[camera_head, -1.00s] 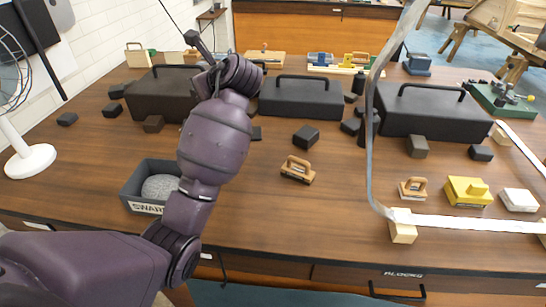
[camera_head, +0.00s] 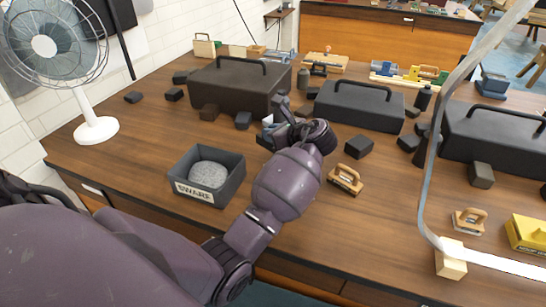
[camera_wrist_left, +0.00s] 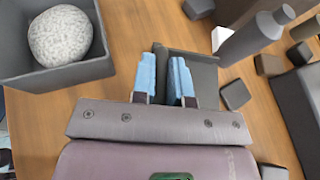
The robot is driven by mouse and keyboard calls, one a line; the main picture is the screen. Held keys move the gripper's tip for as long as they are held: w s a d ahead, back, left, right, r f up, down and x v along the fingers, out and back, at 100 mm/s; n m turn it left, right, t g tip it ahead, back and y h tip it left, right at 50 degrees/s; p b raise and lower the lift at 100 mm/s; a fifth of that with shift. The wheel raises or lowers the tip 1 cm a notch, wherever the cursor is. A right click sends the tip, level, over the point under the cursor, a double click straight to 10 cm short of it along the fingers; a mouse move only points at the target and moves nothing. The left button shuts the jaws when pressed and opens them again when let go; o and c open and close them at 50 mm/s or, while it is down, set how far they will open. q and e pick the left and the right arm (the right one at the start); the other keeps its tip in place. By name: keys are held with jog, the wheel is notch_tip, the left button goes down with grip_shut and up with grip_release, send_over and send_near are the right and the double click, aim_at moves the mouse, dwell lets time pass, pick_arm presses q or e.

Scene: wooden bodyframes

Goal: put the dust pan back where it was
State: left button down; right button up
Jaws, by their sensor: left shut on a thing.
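My left gripper (camera_head: 272,130) is over the table, right of the SWARF box. In the left wrist view its blue fingertips (camera_wrist_left: 165,76) are shut on the handle of a dark grey flat thing, which looks like the dust pan (camera_wrist_left: 205,72). The pan lies just beyond the fingertips; I cannot tell whether it touches the tabletop. In the head view the pan is mostly hidden by my gripper and wrist. My right gripper is not in view.
The SWARF box (camera_head: 233,180) with a grey round lump (camera_head: 208,174) stands left of my wrist. Dark toolboxes (camera_head: 232,86) (camera_head: 360,104), a grey bottle (camera_wrist_left: 255,36) and small dark blocks (camera_head: 359,146) stand nearby. A wooden-handled tool (camera_head: 345,180) is to the right. A fan (camera_head: 95,128) stands at left.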

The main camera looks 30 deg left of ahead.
pick_arm(q)
notch_tip(320, 180, down, 3)
jog(key=shift+f, duration=0.65)
notch_tip(320, 180, down, 3)
jog(key=shift+f+b, duration=0.15)
jog(key=shift+b, duration=0.35)
jog(key=shift+f, duration=0.25)
jog(key=c, duration=1.1)
grip_release()
jog(key=shift+f, duration=0.1)
jog(key=shift+p+v, duration=0.35)
jog(key=shift+v, duration=5.75)
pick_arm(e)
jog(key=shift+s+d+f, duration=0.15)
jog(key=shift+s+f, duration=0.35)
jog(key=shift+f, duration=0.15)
